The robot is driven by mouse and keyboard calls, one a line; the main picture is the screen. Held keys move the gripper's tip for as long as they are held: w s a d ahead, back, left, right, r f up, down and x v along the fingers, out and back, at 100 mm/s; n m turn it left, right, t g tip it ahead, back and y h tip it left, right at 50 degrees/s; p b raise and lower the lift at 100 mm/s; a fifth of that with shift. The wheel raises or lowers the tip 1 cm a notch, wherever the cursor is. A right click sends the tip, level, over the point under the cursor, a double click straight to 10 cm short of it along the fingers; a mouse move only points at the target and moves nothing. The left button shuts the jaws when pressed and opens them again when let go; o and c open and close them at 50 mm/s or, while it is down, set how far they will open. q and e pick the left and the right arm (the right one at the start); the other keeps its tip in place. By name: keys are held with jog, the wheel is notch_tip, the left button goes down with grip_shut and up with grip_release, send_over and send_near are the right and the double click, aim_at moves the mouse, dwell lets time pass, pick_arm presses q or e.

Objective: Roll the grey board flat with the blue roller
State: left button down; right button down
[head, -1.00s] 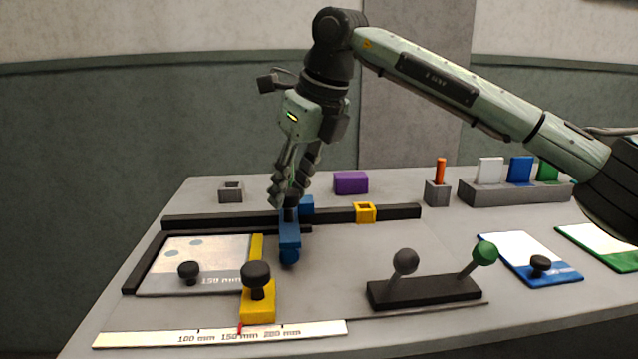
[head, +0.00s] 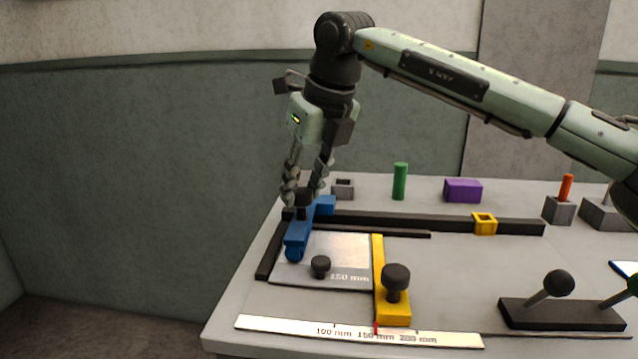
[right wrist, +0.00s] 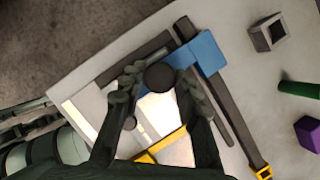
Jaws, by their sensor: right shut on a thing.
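The blue roller (head: 298,236) lies over the left part of the grey board (head: 345,253), near the black frame's left corner. My right gripper (head: 304,198) is shut on the roller's dark knob, upright above it. In the right wrist view the dark round knob (right wrist: 159,77) sits between the fingers, with the blue roller body (right wrist: 207,54) beyond. The board has a black knob (head: 320,266) and a "150 mm" mark; no blue-grey spots show on its visible part now. Part of its left side is hidden by the roller. My left gripper is not in view.
A yellow stop (head: 392,312) with a black knob stands at the board's right edge. A white ruler (head: 290,326) lies in front. A black rail (head: 420,222) with a yellow sleeve (head: 484,223) runs behind. A lever box (head: 560,315) is at right; a green cylinder (head: 400,181) stands behind.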

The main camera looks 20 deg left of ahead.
jog(key=shift+a, duration=0.15)
jog(key=c, duration=1.1)
grip_release()
jog(key=shift+r, duration=0.1)
jog(key=v, duration=1.2)
jog(key=shift+s, duration=0.1)
